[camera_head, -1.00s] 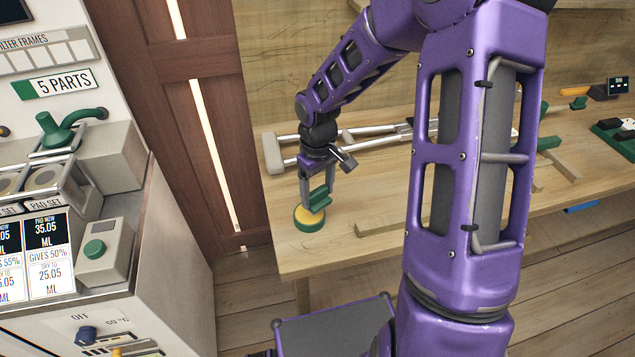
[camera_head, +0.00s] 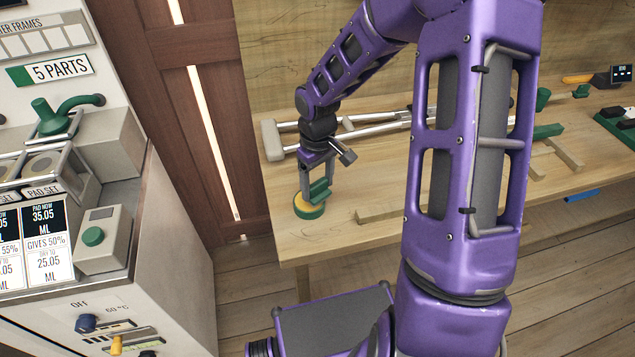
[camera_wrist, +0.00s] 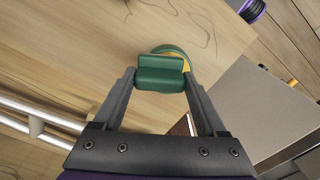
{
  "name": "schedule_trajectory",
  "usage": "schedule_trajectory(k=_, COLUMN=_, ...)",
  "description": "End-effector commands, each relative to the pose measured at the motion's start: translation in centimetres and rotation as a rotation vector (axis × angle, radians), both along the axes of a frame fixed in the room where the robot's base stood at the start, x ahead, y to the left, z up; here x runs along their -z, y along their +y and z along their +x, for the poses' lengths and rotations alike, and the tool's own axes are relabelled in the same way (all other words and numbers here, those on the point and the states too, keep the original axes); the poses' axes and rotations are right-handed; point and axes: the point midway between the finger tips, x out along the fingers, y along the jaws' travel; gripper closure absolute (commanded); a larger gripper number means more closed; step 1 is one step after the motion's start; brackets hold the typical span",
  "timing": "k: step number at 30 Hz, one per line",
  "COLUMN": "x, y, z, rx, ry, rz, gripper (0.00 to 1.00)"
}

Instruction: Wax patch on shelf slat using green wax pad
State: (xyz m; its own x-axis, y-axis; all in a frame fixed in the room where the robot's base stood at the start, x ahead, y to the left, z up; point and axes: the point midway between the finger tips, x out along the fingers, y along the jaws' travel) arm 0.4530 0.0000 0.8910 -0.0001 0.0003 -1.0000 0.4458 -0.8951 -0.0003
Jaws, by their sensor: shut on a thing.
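My gripper (camera_head: 311,188) is shut on a green block-like pad (camera_head: 321,190), which I take to be the green wax pad. In the wrist view the pad (camera_wrist: 161,76) sits between the two fingertips. Right by it is a low round tin (camera_head: 308,209), green-sided with a yellow top, on the bench near its left front corner. The pad overlaps the tin in both views; I cannot tell whether they touch. A pale wooden slat (camera_head: 385,213) lies on the bench right of the tin, partly behind my arm. No wax patch can be made out.
The wooden bench (camera_head: 345,238) carries silver rods (camera_head: 370,130) behind my gripper. Green pieces and a dark socket block (camera_head: 620,126) lie at the right. A grey machine (camera_head: 150,250) with dials stands at the left. Dark thin lines mark the bench top in the wrist view.

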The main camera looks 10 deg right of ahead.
Motion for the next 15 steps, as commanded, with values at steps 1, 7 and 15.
schedule_trajectory(k=1, x=0.01, y=0.00, z=0.01, rx=0.000, ry=0.000, rz=0.000, gripper=0.70)
schedule_trajectory(k=7, x=0.22, y=0.00, z=0.01, rx=0.000, ry=0.000, rz=0.000, gripper=0.70)
schedule_trajectory(k=15, x=0.56, y=0.00, z=0.01, rx=0.000, ry=0.000, rz=0.000, gripper=0.70)
